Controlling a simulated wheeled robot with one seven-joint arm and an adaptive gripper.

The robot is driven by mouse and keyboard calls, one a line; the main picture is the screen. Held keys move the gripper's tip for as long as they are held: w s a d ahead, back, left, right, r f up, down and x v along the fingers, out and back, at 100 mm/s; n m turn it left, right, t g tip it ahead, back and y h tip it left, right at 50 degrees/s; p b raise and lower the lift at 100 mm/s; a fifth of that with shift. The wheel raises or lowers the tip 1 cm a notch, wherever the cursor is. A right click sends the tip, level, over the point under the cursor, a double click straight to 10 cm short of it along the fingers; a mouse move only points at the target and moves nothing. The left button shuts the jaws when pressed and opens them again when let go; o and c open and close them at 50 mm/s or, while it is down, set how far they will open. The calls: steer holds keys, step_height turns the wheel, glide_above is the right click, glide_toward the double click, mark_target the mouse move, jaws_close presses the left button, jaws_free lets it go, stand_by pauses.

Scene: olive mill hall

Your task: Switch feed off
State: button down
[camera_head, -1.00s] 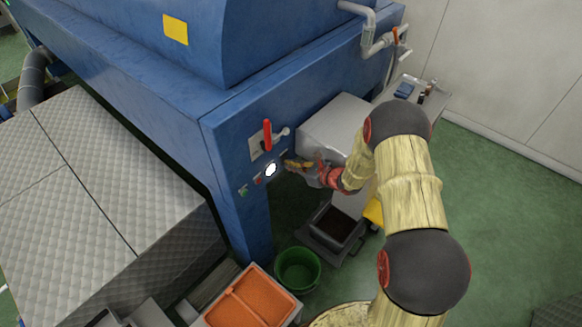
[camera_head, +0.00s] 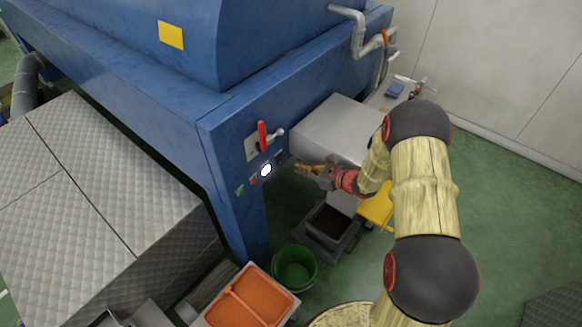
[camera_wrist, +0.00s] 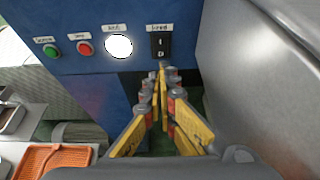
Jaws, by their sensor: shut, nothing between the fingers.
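The feed switch (camera_wrist: 160,46) is a black rocker under a small white label on the blue machine's panel, with a mark at its top and one at its bottom. I cannot tell which end is pressed in. It is small and dark in the head view (camera_head: 279,156). My gripper (camera_wrist: 162,72) has its yellow fingers together and empty, with the tips just below the switch in the wrist view. In the head view my gripper (camera_head: 298,166) is a little to the right of the panel, with a visible gap to the switch.
Left of the switch are a glowing white lamp (camera_wrist: 118,46), a red button (camera_wrist: 85,48) and a green button (camera_wrist: 51,51). A red-handled lever (camera_head: 262,136) sits above. A grey metal box (camera_head: 335,128) stands close right. Below are a green bucket (camera_head: 295,268) and an orange tray (camera_head: 250,297).

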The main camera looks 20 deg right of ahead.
steer(key=p+v, duration=0.1)
steer(key=v, duration=0.5)
steer(key=shift+s+d+f, duration=0.1)
steer(key=shift+s+d, duration=0.05)
steer(key=shift+s, duration=0.05)
